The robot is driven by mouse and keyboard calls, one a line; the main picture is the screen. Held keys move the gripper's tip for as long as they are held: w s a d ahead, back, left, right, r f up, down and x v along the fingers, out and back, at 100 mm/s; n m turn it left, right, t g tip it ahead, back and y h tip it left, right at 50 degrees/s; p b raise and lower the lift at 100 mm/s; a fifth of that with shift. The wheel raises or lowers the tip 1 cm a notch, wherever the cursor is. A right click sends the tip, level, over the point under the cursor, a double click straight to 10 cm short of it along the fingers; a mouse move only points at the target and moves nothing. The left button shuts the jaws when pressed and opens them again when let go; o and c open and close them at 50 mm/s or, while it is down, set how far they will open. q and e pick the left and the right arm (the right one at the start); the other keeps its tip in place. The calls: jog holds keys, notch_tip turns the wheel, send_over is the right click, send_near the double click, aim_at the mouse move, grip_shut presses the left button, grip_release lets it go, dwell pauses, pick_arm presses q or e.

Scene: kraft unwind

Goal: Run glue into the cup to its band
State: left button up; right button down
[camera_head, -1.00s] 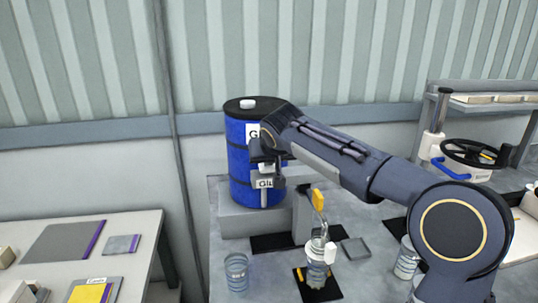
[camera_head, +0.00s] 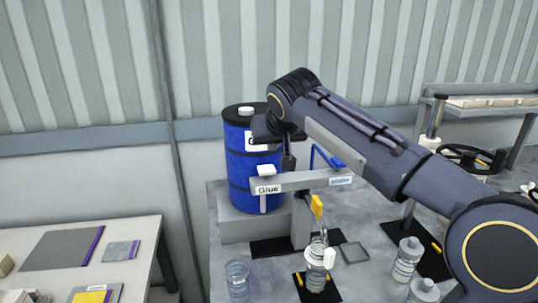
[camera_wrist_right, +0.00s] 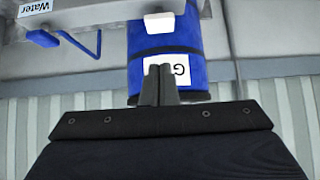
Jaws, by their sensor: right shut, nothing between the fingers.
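A clear cup (camera_head: 315,277) with a white part at its side stands on a black mat (camera_head: 331,294) below the dispenser. A yellow piece (camera_head: 317,206) sits above it, with a pale, clear tube or stream between them; I cannot tell which, nor the fill level or band. The dispenser bar (camera_head: 303,181) carries a Glue label (camera_head: 267,189), a white knob (camera_head: 265,170) and a blue lever (camera_head: 326,158). My right gripper (camera_head: 288,163) points down above the bar, shut and empty. Its closed fingers (camera_wrist_right: 160,84) show before the blue drum (camera_wrist_right: 178,50) in the wrist view. My left gripper is out of view.
The blue drum (camera_head: 240,165) stands behind the bar. Another clear cup (camera_head: 237,278) stands left of the mat. Clear bottles (camera_head: 407,258) stand at right, near a black handwheel (camera_head: 470,158). A side table (camera_head: 125,226) holds flat panels.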

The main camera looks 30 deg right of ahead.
jog(key=v, duration=0.2)
jog(key=shift+s+a+r, duration=0.15)
jog(key=shift+r, duration=0.1)
dwell(0.3)
